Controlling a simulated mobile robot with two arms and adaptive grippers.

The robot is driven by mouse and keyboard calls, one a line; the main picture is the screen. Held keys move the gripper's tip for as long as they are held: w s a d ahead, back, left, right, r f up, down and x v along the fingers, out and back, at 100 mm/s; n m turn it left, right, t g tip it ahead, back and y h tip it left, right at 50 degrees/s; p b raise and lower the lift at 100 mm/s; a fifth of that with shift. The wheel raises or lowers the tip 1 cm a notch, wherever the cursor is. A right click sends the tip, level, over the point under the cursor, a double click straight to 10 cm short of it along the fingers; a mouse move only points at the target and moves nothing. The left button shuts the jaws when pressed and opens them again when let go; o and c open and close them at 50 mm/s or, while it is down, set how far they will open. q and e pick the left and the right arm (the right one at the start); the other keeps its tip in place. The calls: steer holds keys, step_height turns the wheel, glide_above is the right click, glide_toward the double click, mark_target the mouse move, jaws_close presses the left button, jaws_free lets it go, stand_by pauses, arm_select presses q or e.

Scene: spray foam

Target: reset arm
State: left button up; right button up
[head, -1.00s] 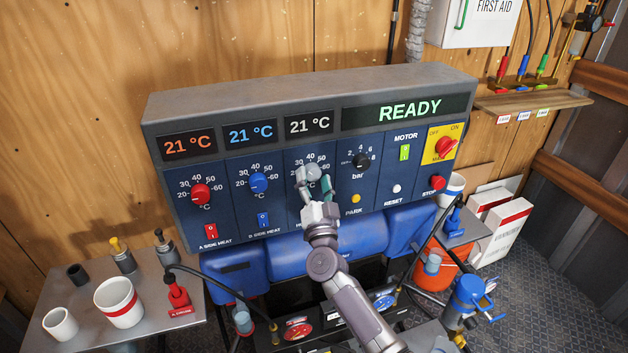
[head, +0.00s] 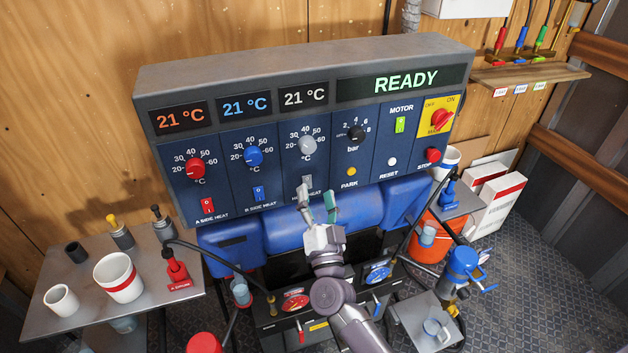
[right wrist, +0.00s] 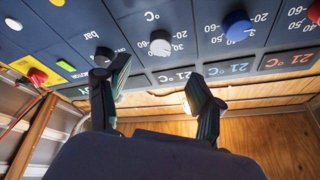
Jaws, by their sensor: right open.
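My right gripper (head: 317,208) is open and empty in front of the lower edge of the control panel (head: 312,95), below the grey knob (head: 307,145). It covers part of the hose heat switch label. In the right wrist view its two fingers (right wrist: 158,95) stand apart with nothing between them, and the grey knob (right wrist: 160,44) shows beyond them. The panel reads READY, with three 21 °C displays. The red knob (head: 195,168) and blue knob (head: 253,156) are on the left of the panel. My left gripper is not in view.
A side table (head: 60,297) at left holds cups and a red A-side fitting (head: 175,266). Blue tanks (head: 228,245) sit below the panel. An orange bucket (head: 428,243) and a blue pump (head: 461,265) stand at right. Hoses loop near the machine's front.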

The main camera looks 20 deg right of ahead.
steer(key=shift+s, duration=0.2)
steer(key=shift+f, duration=0.1)
steer(key=s+a+f+n+g+y+b, duration=0.15)
steer(key=s+f+n+g+y, duration=0.3)
steer(key=f, duration=1.65)
steer(key=s+a+f+n+g+y+b, duration=0.1)
steer(key=s+f+n+g+b, duration=0.5)
steer(key=f, duration=1.4)
steer(key=s+d+f+g, duration=0.2)
steer(key=s+f+g, duration=0.1)
steer(key=s+f, duration=0.65)
steer(key=s+d+f+g, duration=0.2)
steer(key=s+f+g, duration=0.1)
steer(key=s+f, duration=0.65)
steer(key=s+d+f+g+h, duration=0.1)
steer(key=s+d+f+g, duration=0.1)
steer(key=s, duration=0.8)
steer(key=s+d+f+g+h+b, duration=0.1)
steer(key=s+f, duration=0.3)
steer(key=s, duration=0.6)
steer(key=shift+d+n+g, duration=0.45)
steer(key=shift+d+g, duration=0.25)
steer(key=shift+g, duration=0.05)
